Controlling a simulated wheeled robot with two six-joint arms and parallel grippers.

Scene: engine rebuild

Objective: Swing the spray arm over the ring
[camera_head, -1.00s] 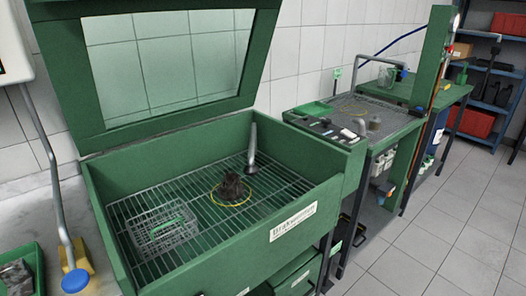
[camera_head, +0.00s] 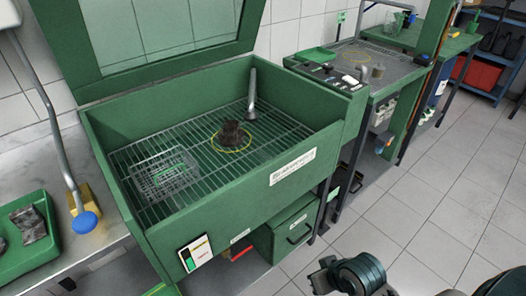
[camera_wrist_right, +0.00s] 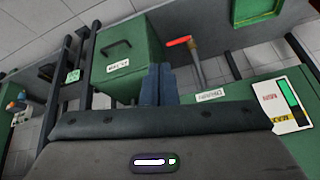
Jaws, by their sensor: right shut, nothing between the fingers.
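The spray arm (camera_head: 252,92), a grey tube with a wider lower end, stands nearly upright at the back wall of the green wash basin (camera_head: 240,185). The yellow ring (camera_head: 233,150) lies on the basin's wire grate, around a dark, dirty part (camera_head: 231,133). The spray arm is behind and to the right of the ring, not over it. In the right wrist view my right gripper (camera_wrist_right: 158,84) is shut and empty, outside the basin near a green drawer box (camera_wrist_right: 126,62). My left gripper is not in view.
The basin's windowed lid (camera_head: 170,82) stands open. A wire basket (camera_head: 163,175) sits on the grate at left. A green tray (camera_head: 22,235) and a blue-knobbed lever (camera_head: 84,222) are on the left counter. A red-handled tool (camera_wrist_right: 179,41) shows near my right gripper.

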